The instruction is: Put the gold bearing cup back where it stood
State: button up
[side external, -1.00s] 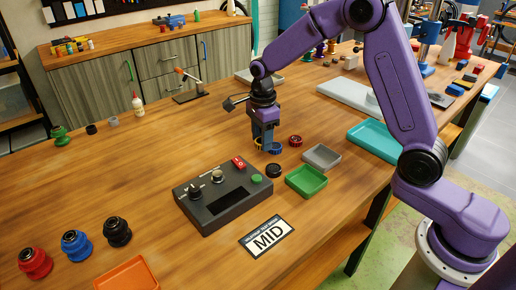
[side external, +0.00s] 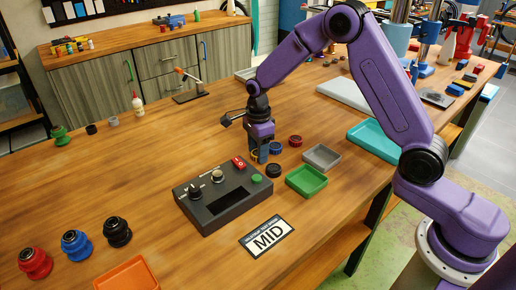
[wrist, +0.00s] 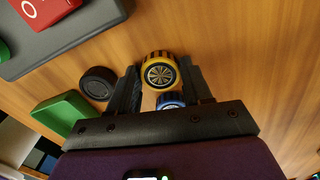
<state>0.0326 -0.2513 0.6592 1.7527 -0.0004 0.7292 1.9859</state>
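The gold bearing cup (wrist: 160,71) is between the two fingers of my gripper (wrist: 161,66) in the wrist view, near the fingertips, with its round spoked face toward the camera. The fingers appear closed against its sides. In the side view my gripper (side external: 262,158) points down, low over the wooden table, and hides most or all of the gold cup. A blue cup (side external: 276,147) stands just behind and right of the gripper. In the wrist view the blue cup (wrist: 171,99) is partly hidden by the gripper.
A red cup (side external: 295,141) stands behind the blue one. A black cup (side external: 274,171) is in front of the gripper. A grey control box (side external: 219,196) is to the left. A green tray (side external: 306,181) and a grey tray (side external: 321,157) are to the right. Table space behind the box is clear.

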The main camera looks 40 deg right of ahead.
jog(key=shift+o, duration=1.1)
notch_tip(320, 180, up, 12)
jog(key=shift+r, duration=0.2)
jog(key=s+a+r+n, duration=0.1)
jog(key=s+a+n, duration=0.1)
jog(key=s+n, duration=0.6)
jog(key=s+a+r+n, duration=0.1)
jog(key=s+a+n, duration=0.1)
jog(key=s+n, duration=0.6)
jog(key=s+d+f+n, duration=0.1)
jog(key=s+d+n, duration=0.2)
jog(key=s+n, duration=0.5)
jog(key=s+d+f+n, duration=0.1)
jog(key=s+d+n, duration=0.3)
jog(key=s+n, duration=0.4)
jog(key=s, duration=0.4)
jog(key=shift+f+n, duration=0.3)
jog(key=shift+n, duration=0.1)
